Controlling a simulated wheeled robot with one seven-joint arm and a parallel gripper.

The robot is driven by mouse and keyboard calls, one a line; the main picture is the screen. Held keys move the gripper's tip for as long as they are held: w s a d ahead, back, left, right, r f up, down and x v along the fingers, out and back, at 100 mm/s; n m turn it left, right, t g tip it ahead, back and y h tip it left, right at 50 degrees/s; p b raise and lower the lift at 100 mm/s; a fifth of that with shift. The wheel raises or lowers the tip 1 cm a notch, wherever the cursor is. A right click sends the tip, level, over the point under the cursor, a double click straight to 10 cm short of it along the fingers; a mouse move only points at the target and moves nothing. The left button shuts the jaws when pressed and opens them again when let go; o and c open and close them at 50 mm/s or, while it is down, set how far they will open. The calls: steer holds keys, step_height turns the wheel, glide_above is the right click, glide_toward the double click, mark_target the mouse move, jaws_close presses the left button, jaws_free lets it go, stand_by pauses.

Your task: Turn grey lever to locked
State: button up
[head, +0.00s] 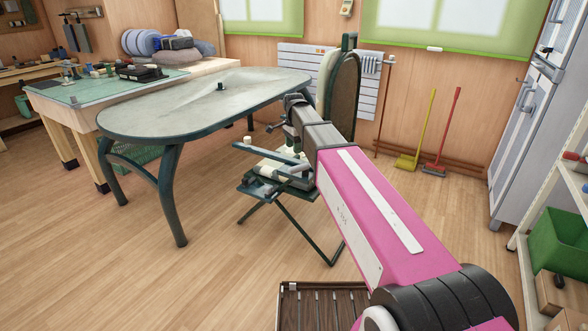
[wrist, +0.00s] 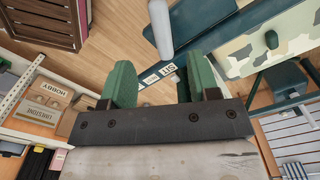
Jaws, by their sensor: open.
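In the wrist view a light grey rounded bar (wrist: 159,30), which looks like the grey lever, reaches in from the top edge. Its lower end lies just beyond my fingertips, in line with the gap between them. Small white labels (wrist: 160,72) sit on a dark green strip beside it; one seems to read "SIT". My gripper (wrist: 158,75) is open, with its two green fingers apart and nothing held between them. In the head view my arm reaches to a dark green folding frame (head: 268,192) with pale parts on it; my fingers and the lever are hard to make out there.
A large oval table (head: 200,105) stands left of the folding frame. A slatted wooden crate (head: 325,290) lies on the floor in front. A shelf (wrist: 25,100) with cardboard boxes is at the left of the wrist view. A camouflage-patterned panel (wrist: 285,40) is at its right.

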mark_target(294, 167)
step_height(294, 167, down, 11)
steer(key=shift+r, duration=0.15)
stand_by(0.4)
jaws_close()
